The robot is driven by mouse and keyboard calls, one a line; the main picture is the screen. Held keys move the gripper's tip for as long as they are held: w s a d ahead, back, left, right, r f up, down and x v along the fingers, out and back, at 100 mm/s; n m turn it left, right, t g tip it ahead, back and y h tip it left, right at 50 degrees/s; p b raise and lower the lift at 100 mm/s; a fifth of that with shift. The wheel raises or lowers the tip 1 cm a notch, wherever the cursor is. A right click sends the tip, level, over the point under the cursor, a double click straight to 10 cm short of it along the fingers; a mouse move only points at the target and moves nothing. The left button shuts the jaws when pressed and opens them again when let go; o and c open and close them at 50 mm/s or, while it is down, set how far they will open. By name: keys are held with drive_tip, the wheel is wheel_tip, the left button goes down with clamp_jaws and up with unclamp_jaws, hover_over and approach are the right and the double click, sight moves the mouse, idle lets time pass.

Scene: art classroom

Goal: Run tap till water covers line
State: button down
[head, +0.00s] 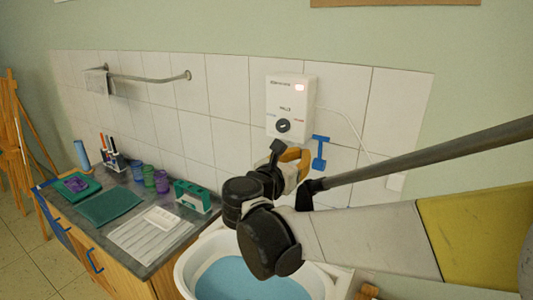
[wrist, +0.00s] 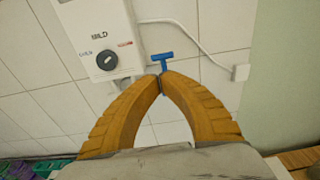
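A blue T-shaped tap handle (head: 320,152) is on the tiled wall, just right of a white water heater (head: 291,100). In the head view my gripper (head: 294,155) is left of the handle, below the heater; contact cannot be told. A white basin (head: 183,270) below has a flat blue surface inside. My arm hides part of it. No line or running stream is visible.
A counter (head: 130,195) at left holds a white ribbed tray (head: 163,217), a green rack (head: 192,195), several jars and a green mat (head: 110,205). A towel rail (head: 150,78) is on the wall. A white cable (wrist: 205,48) runs from the heater to a wall box.

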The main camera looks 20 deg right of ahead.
sight(318, 137)
drive_tip(key=b+x, duration=0.2)
drive_tip(key=x, duration=0.9)
drive_tip(key=shift+r+x, duration=0.25)
drive_tip(key=shift+x, duration=0.7)
drive_tip(key=shift+s+a, duration=0.1)
